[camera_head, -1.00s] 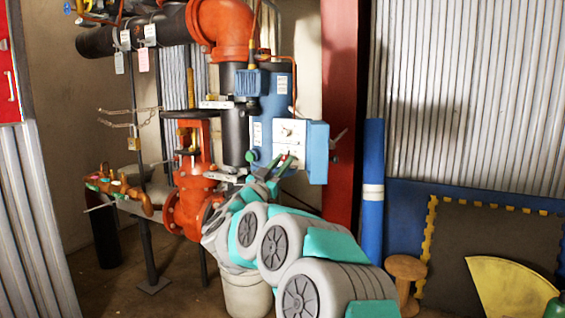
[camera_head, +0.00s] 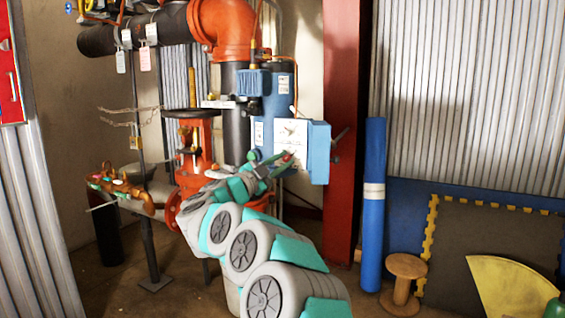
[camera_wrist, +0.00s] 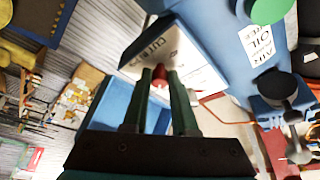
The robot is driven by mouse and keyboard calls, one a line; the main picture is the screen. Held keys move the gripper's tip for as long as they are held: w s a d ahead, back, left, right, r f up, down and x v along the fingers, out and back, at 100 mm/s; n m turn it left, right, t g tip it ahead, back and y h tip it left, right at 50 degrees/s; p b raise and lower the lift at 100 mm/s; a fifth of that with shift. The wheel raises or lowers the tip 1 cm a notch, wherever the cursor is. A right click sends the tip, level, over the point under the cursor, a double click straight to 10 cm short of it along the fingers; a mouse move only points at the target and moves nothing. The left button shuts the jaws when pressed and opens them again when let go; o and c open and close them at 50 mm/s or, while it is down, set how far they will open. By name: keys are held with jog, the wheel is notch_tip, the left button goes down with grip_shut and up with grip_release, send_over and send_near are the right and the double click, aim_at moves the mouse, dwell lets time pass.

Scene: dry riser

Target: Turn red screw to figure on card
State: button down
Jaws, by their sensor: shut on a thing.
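The red screw (camera_wrist: 159,73) shows between my fingertips in the wrist view. It also shows as a small red spot in the head view (camera_head: 287,157). My gripper (camera_wrist: 158,82) is shut on it, with one green finger on each side. The screw is at the white plate (camera_head: 291,133) on the front of the blue box (camera_head: 319,152). In the wrist view a white card (camera_wrist: 152,48) with partly readable print lies just beyond the screw. Its figure is too small to read, and my fingers hide part of the plate.
An orange valve (camera_head: 196,160) and dark pipes stand left of the blue box. A red column (camera_head: 343,100) and a blue roll (camera_head: 373,205) stand to the right. A wooden spool (camera_head: 404,275) is on the floor.

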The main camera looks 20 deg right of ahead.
jog(key=shift+m, duration=0.3)
jog(key=c, duration=0.7)
grip_release()
jog(key=shift+a, duration=0.1)
jog(key=shift+v, duration=3.8)
jog(key=shift+w, duration=0.1)
